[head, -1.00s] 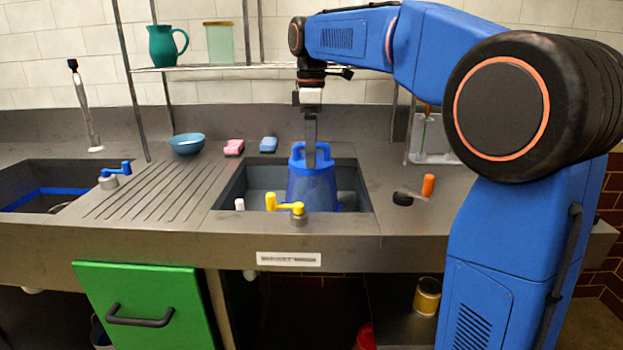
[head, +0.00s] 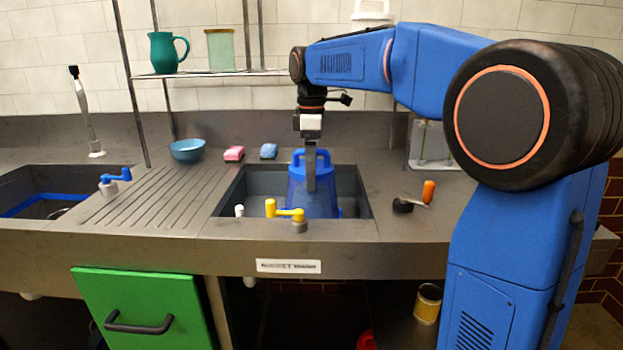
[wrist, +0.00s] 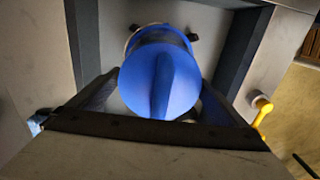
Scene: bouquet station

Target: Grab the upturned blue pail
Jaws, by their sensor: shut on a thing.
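The blue pail (head: 298,198) stands upside down in the right-hand sink basin (head: 357,190), its closed end and a raised grip up. In the wrist view the pail (wrist: 160,85) fills the middle, with a ridge across its top. My gripper (head: 311,186) points straight down over the pail in the head view, one finger in front of its wall. In the wrist view my gripper (wrist: 160,92) has a finger on each side of the pail and is shut on it. The pail's lower rim is partly hidden by the basin's front edge and the yellow tap.
A yellow tap (head: 285,212) stands at the basin's front edge. A pink sponge (head: 234,153), a blue sponge (head: 269,151) and a blue bowl (head: 187,150) sit behind the basin. An orange-handled tool (head: 428,191) lies to the right. The ribbed drainboard (head: 150,205) is clear.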

